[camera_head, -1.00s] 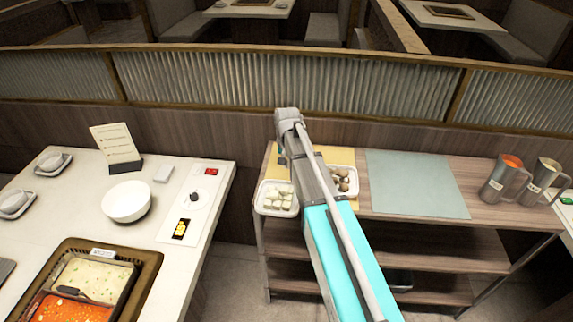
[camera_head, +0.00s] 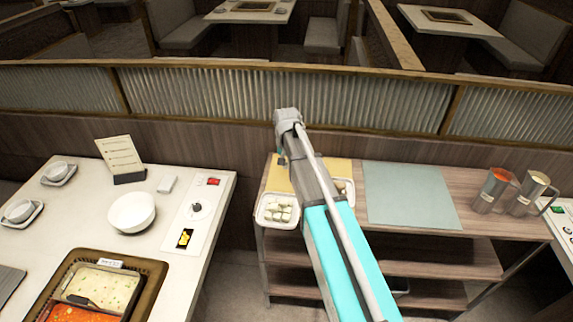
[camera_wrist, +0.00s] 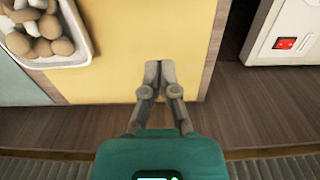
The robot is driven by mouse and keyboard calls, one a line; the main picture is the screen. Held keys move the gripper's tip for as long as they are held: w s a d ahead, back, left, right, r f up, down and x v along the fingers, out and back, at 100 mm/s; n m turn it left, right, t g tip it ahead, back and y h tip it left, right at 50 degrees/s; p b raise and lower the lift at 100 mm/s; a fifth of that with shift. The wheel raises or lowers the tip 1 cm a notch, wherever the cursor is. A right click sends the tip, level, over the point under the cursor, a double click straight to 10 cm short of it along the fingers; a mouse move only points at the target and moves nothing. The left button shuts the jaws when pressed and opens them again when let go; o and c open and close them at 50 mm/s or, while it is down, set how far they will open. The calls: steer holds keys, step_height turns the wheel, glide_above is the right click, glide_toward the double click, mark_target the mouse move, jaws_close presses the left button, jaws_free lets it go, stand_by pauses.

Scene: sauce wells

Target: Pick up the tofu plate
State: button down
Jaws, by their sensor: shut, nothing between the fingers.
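The tofu plate (camera_head: 265,218) is a white tray of pale cubes at the left end of the wooden shelf's top, partly covered by my arm in the head view. It does not show in the wrist view. My gripper (camera_wrist: 158,68) is shut and empty, its two fingertips together above the yellow mat (camera_wrist: 120,83). In the head view the gripper (camera_head: 281,157) is at the far end of my arm, over the back of the mat, beyond the tofu plate.
A white plate of mushrooms (camera_wrist: 86,48) sits on the mat. A grey-blue mat (camera_head: 410,195) lies bare to the right, with steel pitchers (camera_head: 490,195) beyond. The hotpot table (camera_head: 215,185) stands left across a gap. A partition (camera_head: 300,100) rises behind the shelf.

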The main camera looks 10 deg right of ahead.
stand_by(0.3)
steer(key=s+d+n, duration=0.1)
steer(key=s+n, duration=0.2)
steer(key=s, duration=1.8)
steer(key=shift+s+d+n, duration=0.25)
steer(key=shift+s+n, duration=0.05)
